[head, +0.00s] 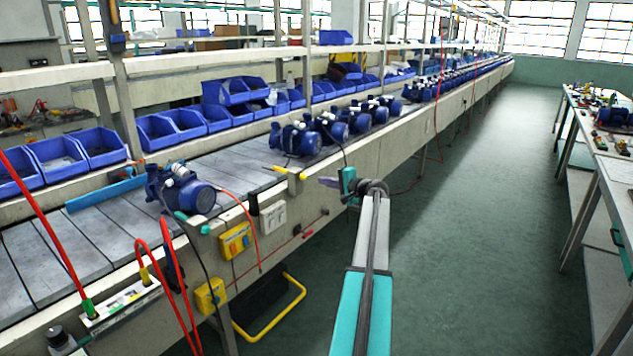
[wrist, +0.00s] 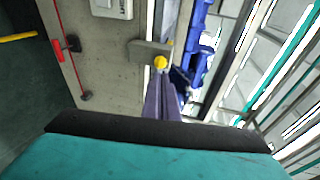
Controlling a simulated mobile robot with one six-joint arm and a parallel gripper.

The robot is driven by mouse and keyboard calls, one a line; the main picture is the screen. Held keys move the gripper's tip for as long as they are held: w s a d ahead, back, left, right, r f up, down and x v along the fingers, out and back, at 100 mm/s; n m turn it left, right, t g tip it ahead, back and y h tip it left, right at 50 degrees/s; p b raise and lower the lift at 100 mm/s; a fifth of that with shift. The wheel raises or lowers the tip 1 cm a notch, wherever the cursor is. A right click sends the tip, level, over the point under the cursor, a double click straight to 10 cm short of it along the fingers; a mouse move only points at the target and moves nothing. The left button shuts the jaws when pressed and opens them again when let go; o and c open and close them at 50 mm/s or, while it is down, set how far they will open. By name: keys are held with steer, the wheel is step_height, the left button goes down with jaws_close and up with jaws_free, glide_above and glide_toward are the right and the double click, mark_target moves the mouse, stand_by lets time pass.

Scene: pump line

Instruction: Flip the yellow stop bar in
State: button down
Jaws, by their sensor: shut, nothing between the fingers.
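The yellow stop bar (head: 277,170) is at the near edge of the conveyor, beside a grey block (head: 293,182). In the head view its length points left, inward over the belt, and its yellow near end sticks out at the block. In the wrist view the yellow end (wrist: 160,63) shows nearly end-on against the grey block (wrist: 145,50); the rest of the bar is hidden. My gripper (head: 323,181) is shut and empty, just right of the bar's near end. Its purple fingers (wrist: 162,82) point at that end in the wrist view. I cannot tell whether they touch it.
A blue pump (head: 181,190) stands on the belt left of the bar, and several more pumps stand right of it, the closest (head: 296,138) just behind. A yellow switch box (head: 235,241) and a white socket plate (head: 273,217) are on the conveyor side. The aisle floor (head: 470,230) is clear.

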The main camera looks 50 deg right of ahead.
steer(key=v, duration=0.5)
steer(key=shift+s+a+r, duration=0.1)
steer(key=shift+s+a, duration=0.05)
steer(key=shift+s, duration=0.2)
